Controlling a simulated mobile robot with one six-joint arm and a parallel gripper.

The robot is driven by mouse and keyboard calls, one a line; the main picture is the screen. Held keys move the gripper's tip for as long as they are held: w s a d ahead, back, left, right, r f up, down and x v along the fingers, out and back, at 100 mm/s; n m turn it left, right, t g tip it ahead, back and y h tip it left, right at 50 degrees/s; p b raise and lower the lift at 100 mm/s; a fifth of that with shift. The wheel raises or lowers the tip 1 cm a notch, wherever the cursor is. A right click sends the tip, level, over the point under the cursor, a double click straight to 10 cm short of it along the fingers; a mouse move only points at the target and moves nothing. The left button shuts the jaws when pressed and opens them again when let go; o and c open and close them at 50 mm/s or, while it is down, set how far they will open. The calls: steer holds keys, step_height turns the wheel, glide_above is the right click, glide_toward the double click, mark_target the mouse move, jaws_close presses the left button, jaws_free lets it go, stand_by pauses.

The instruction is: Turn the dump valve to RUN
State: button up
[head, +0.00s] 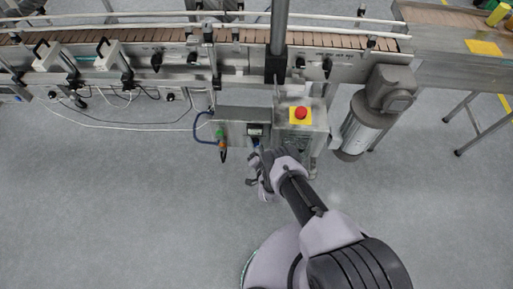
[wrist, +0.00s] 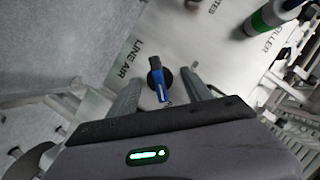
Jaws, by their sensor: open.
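A small valve with a blue lever (wrist: 161,92) on a dark round base sits on a grey panel face (wrist: 180,35) in the wrist view. The letters "LINE AIR" are printed left of it. My gripper (wrist: 162,80) is open, with one finger on each side of the lever. I cannot tell whether either finger touches it. No RUN mark can be read. In the head view my gripper (head: 256,170) is in front of the grey control box (head: 232,126) and hides part of the valve area.
A red emergency stop button (head: 301,113) on a yellow plate is right of the box. A green and white cylinder (wrist: 272,16) is at the wrist view's upper right. A conveyor (head: 150,45) runs behind, and a motor (head: 362,125) stands at right. The floor in front is clear.

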steer(key=p+v, duration=0.2)
steer(key=v, duration=1.5)
steer(key=shift+s, duration=0.2)
